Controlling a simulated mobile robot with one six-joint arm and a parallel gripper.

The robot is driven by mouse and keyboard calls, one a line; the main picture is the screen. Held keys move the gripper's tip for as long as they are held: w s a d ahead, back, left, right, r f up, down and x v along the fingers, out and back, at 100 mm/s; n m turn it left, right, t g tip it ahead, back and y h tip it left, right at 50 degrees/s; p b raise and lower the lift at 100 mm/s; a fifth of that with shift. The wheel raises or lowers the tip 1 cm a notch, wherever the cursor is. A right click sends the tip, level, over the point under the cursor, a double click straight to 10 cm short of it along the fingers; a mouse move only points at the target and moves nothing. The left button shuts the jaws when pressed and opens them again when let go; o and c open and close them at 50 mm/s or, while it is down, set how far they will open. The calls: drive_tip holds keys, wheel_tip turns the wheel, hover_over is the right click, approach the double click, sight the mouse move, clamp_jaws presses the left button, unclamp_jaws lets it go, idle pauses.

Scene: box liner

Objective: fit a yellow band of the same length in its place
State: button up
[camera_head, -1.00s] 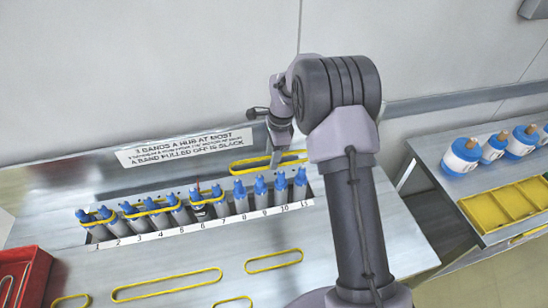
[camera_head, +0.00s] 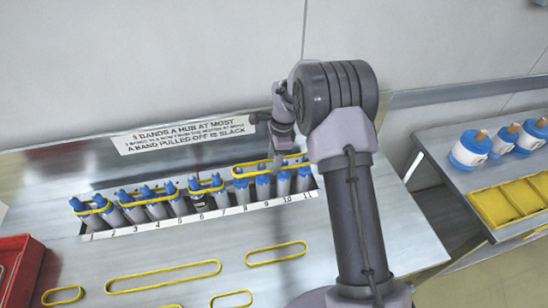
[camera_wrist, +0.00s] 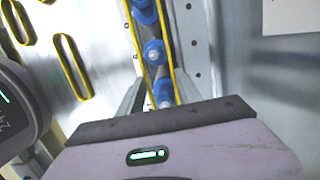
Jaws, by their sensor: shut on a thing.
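A row of blue-topped hubs (camera_head: 263,184) stands in a slot numbered 1 to 11. My gripper (camera_head: 278,168) is shut on a yellow band (camera_head: 240,172) at the right end of the row. The band lies level with the tops of about hubs 8 to 11. In the wrist view its two long sides (camera_wrist: 134,38) run on either side of several blue tops (camera_wrist: 154,52); whether it is seated there I cannot tell. Other yellow bands (camera_head: 150,200) sit on the left and middle hubs.
Loose yellow bands of different lengths lie on the bench front, a long one (camera_head: 163,277) and a shorter one (camera_head: 276,254) among them. A red tray (camera_head: 22,262) is at left. A sign (camera_head: 184,135) stands behind the hubs. A side table holds a yellow tray (camera_head: 497,208) and blue-and-white pots (camera_head: 470,150).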

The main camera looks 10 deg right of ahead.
drive_tip(key=shift+f+b, duration=0.4)
drive_tip(key=shift+f, duration=0.5)
drive_tip(key=o, duration=1.4)
drive_tip(key=shift+o, duration=0.2)
drive_tip(key=shift+r, duration=0.1)
